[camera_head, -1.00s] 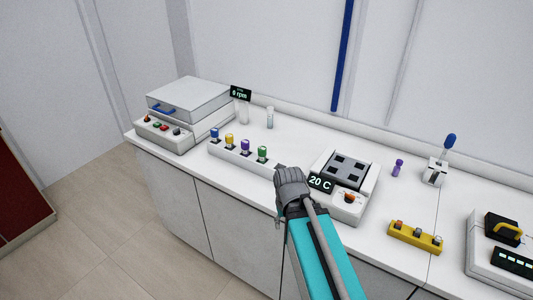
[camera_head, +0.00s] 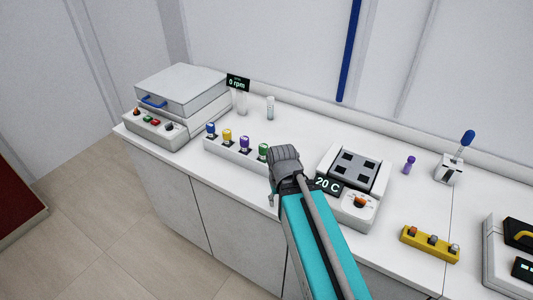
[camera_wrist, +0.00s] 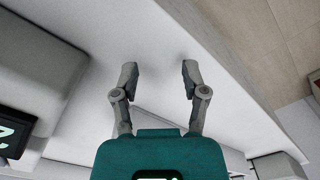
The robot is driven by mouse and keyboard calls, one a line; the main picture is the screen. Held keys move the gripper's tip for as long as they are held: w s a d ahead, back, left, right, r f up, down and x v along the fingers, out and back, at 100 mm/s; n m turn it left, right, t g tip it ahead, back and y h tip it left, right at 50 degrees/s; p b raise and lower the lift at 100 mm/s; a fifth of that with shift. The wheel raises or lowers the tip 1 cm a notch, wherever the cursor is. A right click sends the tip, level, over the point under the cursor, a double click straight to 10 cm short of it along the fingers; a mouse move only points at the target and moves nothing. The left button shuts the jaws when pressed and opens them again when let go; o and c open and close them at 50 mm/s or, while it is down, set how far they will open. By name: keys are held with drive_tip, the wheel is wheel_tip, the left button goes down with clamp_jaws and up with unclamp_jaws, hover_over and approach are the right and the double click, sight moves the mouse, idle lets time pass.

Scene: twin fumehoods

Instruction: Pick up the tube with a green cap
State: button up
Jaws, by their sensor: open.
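The tube with a green cap (camera_head: 263,150) stands upright at the right end of a low white rack (camera_head: 225,152) in the head view. Blue, yellow and purple-capped tubes stand to its left. My gripper (camera_head: 284,160) is just right of the green cap and partly covers the rack's right end. I cannot tell whether they touch. In the wrist view, my gripper (camera_wrist: 158,72) has its two fingers spread with only pale bench surface showing between the tips. I cannot make out the green-capped tube there.
A device reading 20 C (camera_head: 349,180) stands close to the right of my gripper. A lidded machine (camera_head: 182,92) is at the far left. A yellow rack (camera_head: 430,244) and a small purple-capped tube (camera_head: 409,165) are further right. The bench behind the white rack is mostly clear.

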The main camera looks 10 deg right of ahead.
sight(262, 146)
drive_tip(key=shift+w+a, duration=0.15)
drive_tip(key=shift+a, duration=0.1)
drive_tip(key=o, duration=0.4)
drive_tip(key=shift+w+a+r, duration=0.1)
drive_tip(key=w+r+m+p, duration=0.5)
drive_tip(key=r+p, duration=0.1)
drive_tip(key=w+a+r+m+p, duration=0.1)
drive_tip(key=w+r+m+p, duration=0.5)
drive_tip(key=p, duration=0.1)
drive_tip(key=w+r+m+p, duration=0.5)
drive_tip(key=w+r+p, duration=0.1)
drive_tip(key=r, duration=0.1)
drive_tip(key=shift+a+r+m, duration=0.1)
drive_tip(key=shift+a+m, duration=0.05)
drive_tip(key=shift+m, duration=0.15)
wheel_tip(262, 146, down, 9)
drive_tip(key=b, duration=0.8)
drive_tip(key=shift+r, duration=0.2)
